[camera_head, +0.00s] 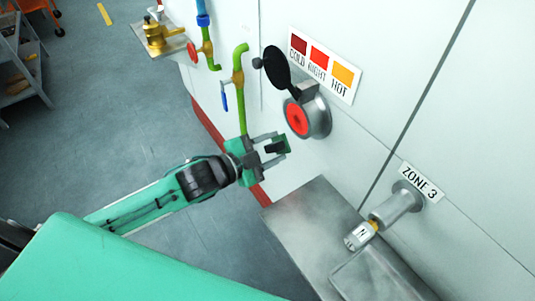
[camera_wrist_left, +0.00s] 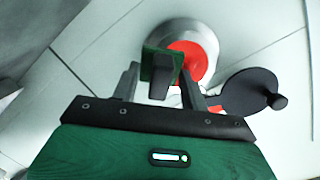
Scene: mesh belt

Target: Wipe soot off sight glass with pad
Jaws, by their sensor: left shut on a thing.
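The sight glass (camera_head: 297,118) is a red disc in a round metal housing on the pale wall. Its black cover (camera_head: 278,70) is swung open above it. My left gripper (camera_head: 274,147) is shut on a small green and dark pad (camera_head: 283,145), below and left of the glass and apart from it. In the left wrist view, the pad (camera_wrist_left: 161,64) is between the fingers and overlaps part of the red glass (camera_wrist_left: 199,66); the cover (camera_wrist_left: 247,92) is to the right. Soot is too small to make out. My right gripper is not in view.
A metal ledge (camera_head: 310,215) juts out below the glass. A metal spout marked Zone 3 (camera_head: 395,207) stands out at right. A green pipe (camera_head: 240,95) with a blue lever runs left of the glass. A colour chart (camera_head: 325,66) is above.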

